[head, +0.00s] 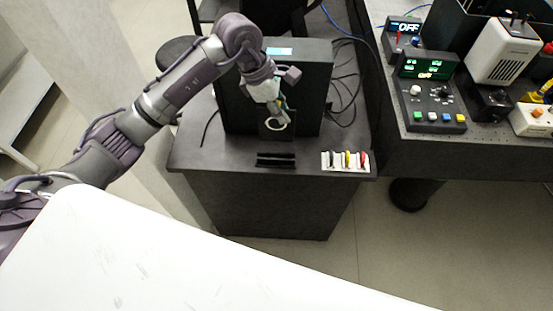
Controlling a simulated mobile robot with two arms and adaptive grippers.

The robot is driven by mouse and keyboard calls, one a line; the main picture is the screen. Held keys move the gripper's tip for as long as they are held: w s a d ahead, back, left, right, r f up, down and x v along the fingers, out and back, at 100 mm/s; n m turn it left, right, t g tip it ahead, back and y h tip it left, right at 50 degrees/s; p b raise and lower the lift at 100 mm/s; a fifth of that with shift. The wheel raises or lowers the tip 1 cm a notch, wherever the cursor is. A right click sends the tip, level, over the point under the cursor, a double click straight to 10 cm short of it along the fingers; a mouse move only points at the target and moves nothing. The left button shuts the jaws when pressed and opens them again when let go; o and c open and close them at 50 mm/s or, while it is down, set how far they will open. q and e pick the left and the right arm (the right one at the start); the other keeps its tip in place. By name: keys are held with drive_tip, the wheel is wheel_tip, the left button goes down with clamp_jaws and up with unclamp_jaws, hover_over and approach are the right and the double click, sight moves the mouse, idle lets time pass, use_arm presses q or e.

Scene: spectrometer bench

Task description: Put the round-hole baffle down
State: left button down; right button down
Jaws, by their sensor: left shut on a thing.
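The round-hole baffle (266,130) is a dark square plate with a pale-edged round hole. It hangs upright in front of the black box on the dark bench. My left gripper (281,104) comes down from above and is shut on the baffle's upper part. The baffle's lower edge is close to the bench top; I cannot tell whether it touches. My right gripper is not in view.
A black slotted holder (276,159) lies near the bench's front edge. A white rack (345,161) with coloured pieces stands to its right. The large black box (310,92) stands behind, with cables beside it. Instruments (430,90) fill the right-hand bench.

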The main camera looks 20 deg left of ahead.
use_arm(q)
drive_tip(key=p, duration=0.2)
hover_over(282, 141)
drive_tip(key=f, duration=0.5)
drive_tip(key=shift+w+a, duration=0.1)
drive_tip(key=shift+a, duration=0.15)
wheel_tip(282, 141, down, 5)
drive_tip(key=shift+r, duration=0.1)
drive_tip(key=c, duration=1.1)
unclamp_jaws()
